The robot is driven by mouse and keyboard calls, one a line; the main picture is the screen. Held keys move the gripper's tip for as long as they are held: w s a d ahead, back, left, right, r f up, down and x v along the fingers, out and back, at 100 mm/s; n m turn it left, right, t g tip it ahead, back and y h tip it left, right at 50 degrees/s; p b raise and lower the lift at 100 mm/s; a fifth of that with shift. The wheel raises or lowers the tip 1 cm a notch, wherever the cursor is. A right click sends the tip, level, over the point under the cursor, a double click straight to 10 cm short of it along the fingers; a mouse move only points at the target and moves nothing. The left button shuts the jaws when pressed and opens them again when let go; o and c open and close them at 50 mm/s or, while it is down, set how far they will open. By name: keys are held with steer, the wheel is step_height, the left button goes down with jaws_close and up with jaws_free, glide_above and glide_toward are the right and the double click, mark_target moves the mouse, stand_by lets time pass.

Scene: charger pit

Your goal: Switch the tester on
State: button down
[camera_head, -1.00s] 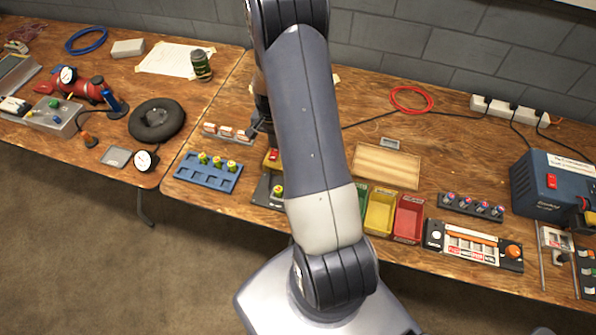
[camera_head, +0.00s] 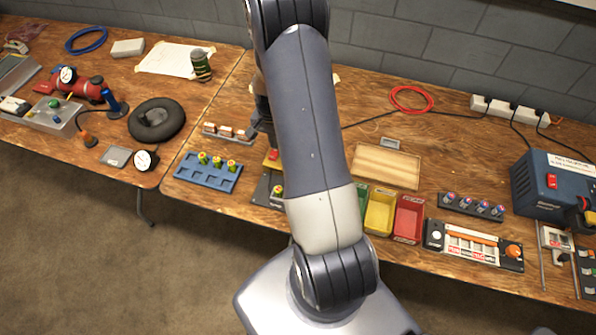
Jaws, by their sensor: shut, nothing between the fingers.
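A dark device (camera_head: 263,190), which looks like the tester, sits on the right-hand bench. It is partly hidden behind my arm. A red part (camera_head: 271,154) with yellow beside it shows at its back, and a green-and-yellow cell (camera_head: 277,191) stands at its front. My gripper (camera_head: 269,144) points down just above the red part, mostly dark and partly covered by my arm. It is shut and empty. I cannot tell whether it touches the red part, or which way any switch is set.
A blue tray (camera_head: 190,180) with several cells stands left of the device. A low rack (camera_head: 228,133) lies behind it.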

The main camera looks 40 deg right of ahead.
steer(key=shift+f+b, duration=0.75)
steer(key=shift+f, duration=0.1)
stand_by(0.4)
steer(key=shift+r+p, duration=2.1)
steer(key=shift+r, duration=1.45)
steer(key=shift+f, duration=0.15)
step_height(320, 180, down, 7)
steer(key=b, duration=0.4)
steer(key=shift+r, duration=0.2)
